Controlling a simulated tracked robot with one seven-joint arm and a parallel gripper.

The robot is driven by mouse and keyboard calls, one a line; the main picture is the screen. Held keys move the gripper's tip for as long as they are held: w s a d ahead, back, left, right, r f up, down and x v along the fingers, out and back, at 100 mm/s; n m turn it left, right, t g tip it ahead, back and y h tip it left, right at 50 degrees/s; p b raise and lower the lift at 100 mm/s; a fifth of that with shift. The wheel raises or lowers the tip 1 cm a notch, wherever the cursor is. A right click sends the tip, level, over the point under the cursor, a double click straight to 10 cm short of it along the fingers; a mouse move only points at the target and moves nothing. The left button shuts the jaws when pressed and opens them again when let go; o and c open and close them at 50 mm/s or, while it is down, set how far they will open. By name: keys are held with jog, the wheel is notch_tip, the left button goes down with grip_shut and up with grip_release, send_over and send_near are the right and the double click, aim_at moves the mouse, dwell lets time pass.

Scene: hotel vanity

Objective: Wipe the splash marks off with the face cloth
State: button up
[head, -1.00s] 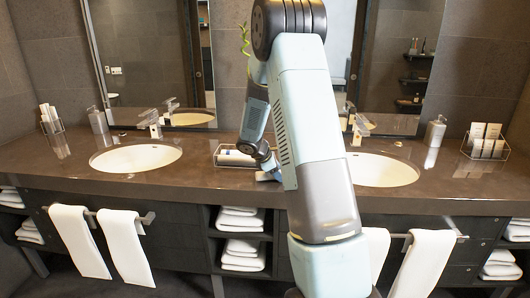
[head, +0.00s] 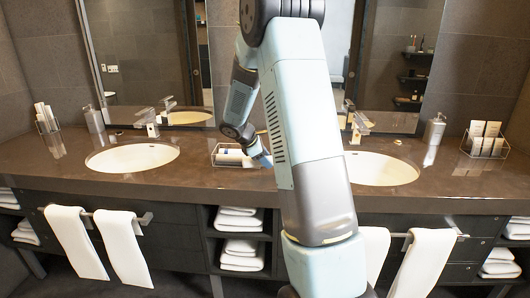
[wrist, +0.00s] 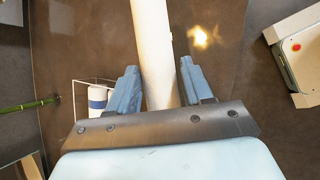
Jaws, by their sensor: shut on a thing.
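My gripper (head: 263,159) is over the middle of the brown counter (head: 105,184), between the two basins, partly behind my arm in the head view. In the wrist view, the blue fingers of my gripper (wrist: 160,88) are shut on a long white thing, which looks like the face cloth (wrist: 152,45), folded or rolled. It extends out past the fingertips. In the head view I cannot make out the cloth. I cannot pick out splash marks in either view; a bright yellowish spot on the counter in the wrist view looks like a light reflection.
A wire tray (head: 217,160) with white items is beside my gripper; its bottle (wrist: 97,97) shows in the wrist view. Basins (head: 132,158) and (head: 380,169) lie either side, with taps behind. A dispenser (head: 433,130) and amenity rack (head: 485,143) stand right. The left front counter is clear.

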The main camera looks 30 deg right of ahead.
jog(key=shift+r, duration=1.55)
